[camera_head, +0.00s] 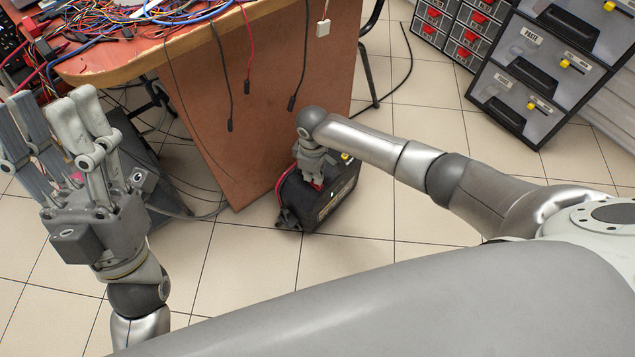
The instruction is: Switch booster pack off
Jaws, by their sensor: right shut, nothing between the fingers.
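The booster pack (322,208) is a dark box on the tiled floor, beside the brown side panel of the table. A red cable (281,183) runs at its left side, and a small yellow part shows near its top right. My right gripper (318,184) is shut and empty, pointing down at the top of the pack. Its fingertips are at or just above a small red spot there; I cannot tell if they touch. The gripper and wrist hide part of the pack's top, and no switch is clearly visible. My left gripper (58,112) is open and empty, raised at the left.
A table (190,48) holds tangled coloured wires, with several cables hanging over its side panel. Drawer cabinets (535,75) stand at the upper right. A dark object stands on the floor behind my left gripper. The floor in front of the pack is clear.

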